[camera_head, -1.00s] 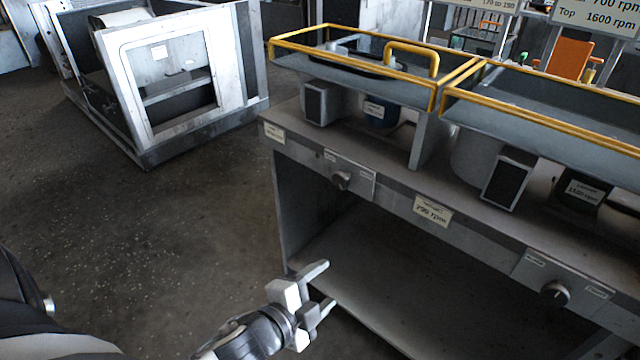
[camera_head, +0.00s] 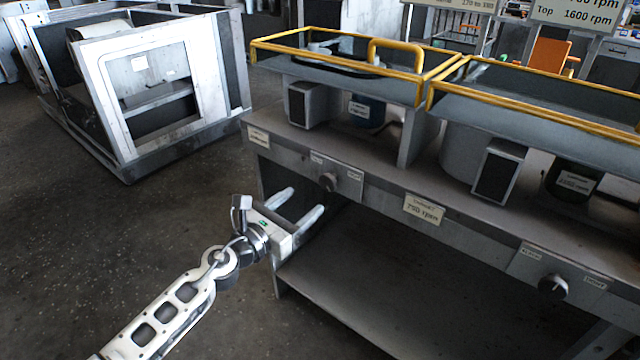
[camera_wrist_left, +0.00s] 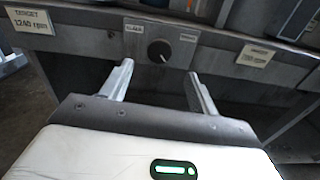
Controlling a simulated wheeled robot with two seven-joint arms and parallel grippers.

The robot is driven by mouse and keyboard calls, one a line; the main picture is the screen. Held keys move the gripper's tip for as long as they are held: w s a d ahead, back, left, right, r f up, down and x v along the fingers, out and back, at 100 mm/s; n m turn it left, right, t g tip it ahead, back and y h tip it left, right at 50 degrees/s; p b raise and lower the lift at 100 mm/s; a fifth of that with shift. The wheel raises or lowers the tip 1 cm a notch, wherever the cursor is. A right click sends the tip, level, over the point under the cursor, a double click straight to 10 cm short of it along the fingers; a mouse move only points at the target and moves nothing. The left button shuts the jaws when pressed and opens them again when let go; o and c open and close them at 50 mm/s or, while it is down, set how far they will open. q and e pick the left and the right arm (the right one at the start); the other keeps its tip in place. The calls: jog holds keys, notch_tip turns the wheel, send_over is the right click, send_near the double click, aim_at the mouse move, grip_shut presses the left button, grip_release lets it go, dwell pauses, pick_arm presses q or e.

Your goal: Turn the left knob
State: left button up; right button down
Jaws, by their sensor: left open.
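The left knob (camera_head: 328,182) is a dark round dial on a metal plate on the front panel of the bench. It also shows in the left wrist view (camera_wrist_left: 159,51), above and between the fingers, with small labels on both sides. My left gripper (camera_head: 307,201) is open and empty, its two fingers pointing toward the panel. It is just below and in front of the knob, apart from it. In the left wrist view the open fingers (camera_wrist_left: 158,78) lie below the knob. The right knob (camera_head: 552,287) is on the same panel, farther right. My right gripper is not in view.
The bench (camera_head: 470,237) has an open space under its panel. Yellow-railed trays (camera_head: 417,88) stand above it. A label reading 750 rpm (camera_head: 424,208) sits between the knobs. A white-framed housing (camera_head: 118,62) stands at the back left. The floor at left is clear.

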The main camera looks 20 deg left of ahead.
aim_at(326, 183)
pick_arm(q)
jog(key=x, duration=0.7)
jog(key=shift+w+d+f+b, duration=0.1)
jog(key=shift+w+d+b, duration=0.05)
jog(key=shift+w+b, duration=0.25)
jog(key=c, duration=1)
